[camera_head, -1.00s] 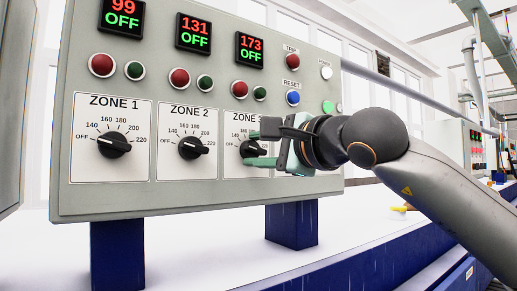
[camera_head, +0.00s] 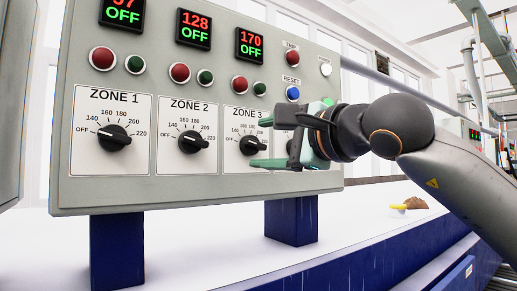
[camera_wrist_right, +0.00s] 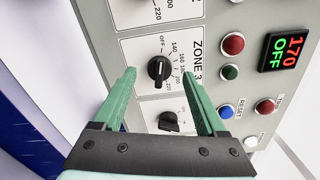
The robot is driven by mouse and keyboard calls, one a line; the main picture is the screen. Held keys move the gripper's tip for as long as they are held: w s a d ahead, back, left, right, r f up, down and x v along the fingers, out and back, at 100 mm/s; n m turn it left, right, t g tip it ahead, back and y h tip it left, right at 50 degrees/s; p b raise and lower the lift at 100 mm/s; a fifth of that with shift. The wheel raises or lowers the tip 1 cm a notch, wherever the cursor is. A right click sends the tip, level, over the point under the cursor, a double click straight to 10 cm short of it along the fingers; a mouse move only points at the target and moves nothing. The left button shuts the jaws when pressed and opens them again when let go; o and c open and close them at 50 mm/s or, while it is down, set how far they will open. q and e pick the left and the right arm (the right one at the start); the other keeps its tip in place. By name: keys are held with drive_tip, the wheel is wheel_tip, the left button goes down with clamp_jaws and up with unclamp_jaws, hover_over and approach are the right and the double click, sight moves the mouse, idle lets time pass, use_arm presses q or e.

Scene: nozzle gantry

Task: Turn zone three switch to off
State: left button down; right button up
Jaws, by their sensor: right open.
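The zone three switch (camera_head: 253,145) is a black rotary knob on a white plate marked ZONE 3, on the grey panel. It also shows in the wrist view (camera_wrist_right: 158,69). Its bar seems turned away from the OFF mark, roughly toward the high end of the scale; the exact setting is hard to read. The zone three display (camera_head: 249,45) reads 170 and OFF. My right gripper (camera_head: 258,143) is open and empty in front of the knob. In the wrist view its green fingers (camera_wrist_right: 158,73) lie on either side of the knob, apparently not touching it. My left gripper is not in view.
The zone two knob (camera_head: 193,142) and zone one knob (camera_head: 114,138) are to the left. Red and green buttons sit above the knobs. A blue RESET button (camera_head: 293,93) is up and right. In the wrist view another black switch (camera_wrist_right: 171,122) lies below the knob.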

drive_tip(key=b+v, duration=0.2)
drive_tip(key=v, duration=0.8)
drive_tip(key=shift+b, duration=0.3)
